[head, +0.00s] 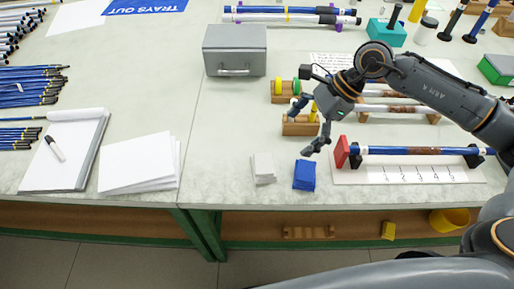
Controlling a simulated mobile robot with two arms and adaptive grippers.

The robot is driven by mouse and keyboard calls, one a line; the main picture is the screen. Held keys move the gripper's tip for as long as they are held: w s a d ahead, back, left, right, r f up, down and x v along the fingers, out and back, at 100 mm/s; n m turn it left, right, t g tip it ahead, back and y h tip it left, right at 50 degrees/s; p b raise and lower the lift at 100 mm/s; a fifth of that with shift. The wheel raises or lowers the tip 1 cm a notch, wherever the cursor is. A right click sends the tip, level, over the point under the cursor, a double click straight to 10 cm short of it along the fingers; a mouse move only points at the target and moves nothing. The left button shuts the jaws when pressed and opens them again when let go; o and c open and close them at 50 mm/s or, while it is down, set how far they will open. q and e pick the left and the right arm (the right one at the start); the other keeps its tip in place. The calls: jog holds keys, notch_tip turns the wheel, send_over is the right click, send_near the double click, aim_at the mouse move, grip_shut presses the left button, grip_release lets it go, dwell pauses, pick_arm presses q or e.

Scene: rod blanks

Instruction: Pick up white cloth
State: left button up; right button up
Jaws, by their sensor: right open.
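The white cloth (263,168) is a small folded stack on the pale worktop, near its front edge. A blue folded cloth (305,175) lies just to its right, with a narrow gap between them. My right gripper (302,131) is open, with its fingers spread, behind and to the right of the white cloth. It is apart from both cloths, and nothing shows between its fingers. My left gripper is not in view.
A blue rod (400,150) lies in a fixture with a red end plate (341,153) at right. Wooden blocks (300,125) stand behind the gripper. White paper (138,163) lies at left; a grey box (234,50) stands behind.

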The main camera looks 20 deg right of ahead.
aim_at(267, 163)
jog(key=p+x, duration=0.1)
jog(key=x, duration=0.6)
jog(key=shift+a+f, duration=0.25)
jog(key=shift+f, duration=0.15)
jog(key=shift+w+a+f, duration=0.1)
jog(key=shift+f, duration=0.1)
jog(key=p+x, duration=0.2)
jog(key=x, duration=0.2)
jog(key=shift+a+f, duration=0.1)
jog(key=shift+f, duration=0.05)
jog(key=shift+w+a+f, duration=0.1)
jog(key=shift+a+f, duration=0.1)
jog(key=shift+f, duration=0.15)
jog(key=shift+c, duration=0.4)
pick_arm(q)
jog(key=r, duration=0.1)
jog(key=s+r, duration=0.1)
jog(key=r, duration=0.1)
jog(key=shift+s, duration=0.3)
pick_arm(e)
jog(key=c, duration=1)
